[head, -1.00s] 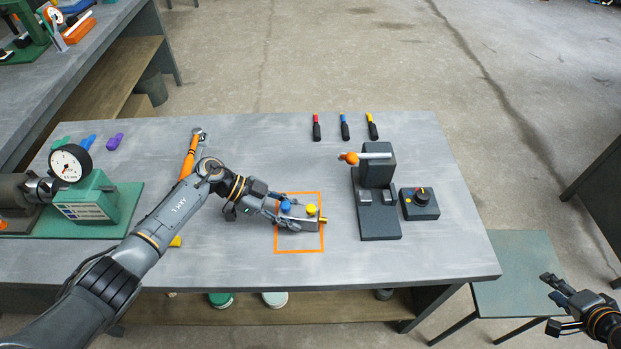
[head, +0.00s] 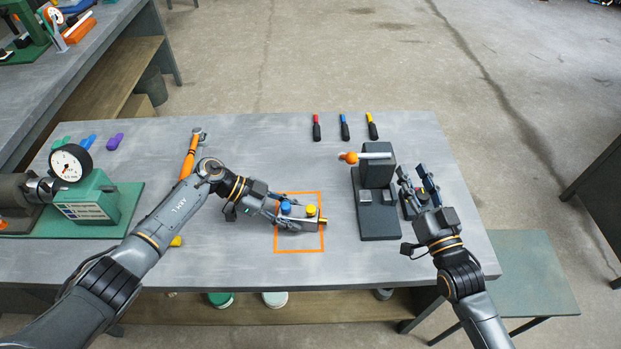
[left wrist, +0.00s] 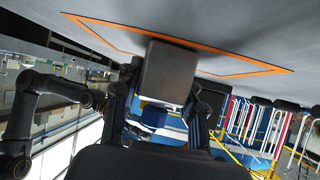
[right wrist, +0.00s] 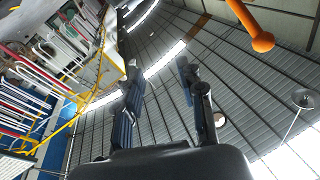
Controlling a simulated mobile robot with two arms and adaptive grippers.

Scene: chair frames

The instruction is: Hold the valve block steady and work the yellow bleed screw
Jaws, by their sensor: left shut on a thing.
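The grey valve block (head: 296,225) sits inside the orange square outline on the bench. It carries a blue knob (head: 285,207) and the yellow bleed screw (head: 310,210) on top, and a brass stub points right. My left gripper (head: 280,212) is shut on the block from its left side. The block also shows between the fingers in the left wrist view (left wrist: 168,72).
A dark stand (head: 378,215) with an orange-tipped lever (head: 348,158) stands between the block and my right gripper. Several screwdrivers (head: 345,128) lie at the back. An orange-handled tool (head: 189,155) and a green gauge fixture (head: 88,198) are left. Bench in front of the block is clear.

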